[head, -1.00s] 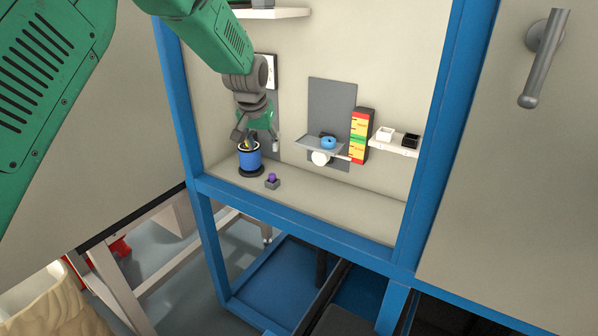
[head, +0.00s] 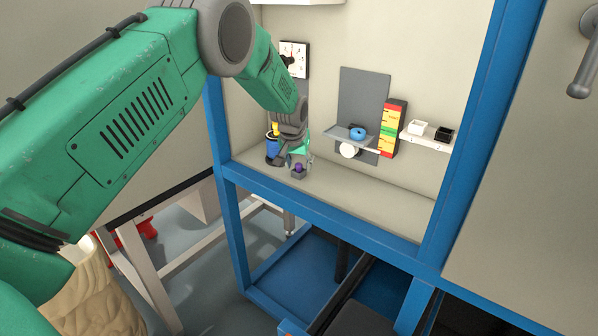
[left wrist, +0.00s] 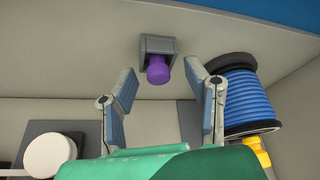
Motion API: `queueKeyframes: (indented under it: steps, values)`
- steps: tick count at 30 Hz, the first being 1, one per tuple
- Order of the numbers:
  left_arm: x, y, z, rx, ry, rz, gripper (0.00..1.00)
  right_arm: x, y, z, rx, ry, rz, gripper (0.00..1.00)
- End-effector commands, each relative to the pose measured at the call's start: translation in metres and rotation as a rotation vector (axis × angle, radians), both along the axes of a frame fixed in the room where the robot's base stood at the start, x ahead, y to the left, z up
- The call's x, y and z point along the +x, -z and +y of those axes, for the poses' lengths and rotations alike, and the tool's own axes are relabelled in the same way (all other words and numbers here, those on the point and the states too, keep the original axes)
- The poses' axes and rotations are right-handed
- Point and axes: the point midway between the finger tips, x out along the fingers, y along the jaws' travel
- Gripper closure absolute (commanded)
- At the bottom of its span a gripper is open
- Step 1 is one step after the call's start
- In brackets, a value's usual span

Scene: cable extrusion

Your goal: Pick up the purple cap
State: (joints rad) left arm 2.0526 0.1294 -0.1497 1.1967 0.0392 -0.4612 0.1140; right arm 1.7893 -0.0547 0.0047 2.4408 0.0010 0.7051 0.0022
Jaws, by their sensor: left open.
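The purple cap (head: 298,167) sits on a small grey square block (head: 299,174) on the shelf of the blue-framed bay. In the left wrist view the cap (left wrist: 158,70) shows at the upper middle, in front of its grey block (left wrist: 152,46). My left gripper (head: 293,158) is just above and beside the cap in the head view. In the left wrist view its fingers (left wrist: 158,82) are open and spread to either side of the cap, with nothing between them held. My right gripper is in neither view.
A blue cable spool (left wrist: 255,97) stands close to one finger; it also shows in the head view (head: 272,149). The shelf's front right is clear.

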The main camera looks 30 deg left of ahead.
Motion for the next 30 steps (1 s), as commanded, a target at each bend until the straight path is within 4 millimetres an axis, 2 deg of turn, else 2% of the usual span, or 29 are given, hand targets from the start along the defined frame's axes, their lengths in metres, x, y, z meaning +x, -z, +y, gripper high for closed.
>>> queueKeyframes:
  steps: [8,9,11,12,23,26,30]
  values:
    - [0.001,0.003,0.001,-0.001,0.000,-0.001,0.58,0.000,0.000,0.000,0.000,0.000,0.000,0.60]
    - [0.001,0.003,0.001,-0.001,0.000,-0.001,0.72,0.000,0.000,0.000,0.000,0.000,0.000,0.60]
    - [0.001,0.003,0.001,-0.001,0.000,0.000,0.93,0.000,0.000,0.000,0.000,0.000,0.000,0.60]
    - [0.001,0.003,0.001,-0.001,0.000,0.000,0.97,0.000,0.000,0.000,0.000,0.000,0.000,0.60]
    - [0.002,0.000,0.001,-0.001,0.000,0.000,0.97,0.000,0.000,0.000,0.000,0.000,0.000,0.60]
    - [0.002,-0.012,0.001,-0.001,0.000,-0.001,0.97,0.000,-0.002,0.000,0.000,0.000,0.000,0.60]
    - [0.002,-0.041,0.001,-0.001,0.001,-0.004,0.97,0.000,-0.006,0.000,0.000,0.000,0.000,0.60]
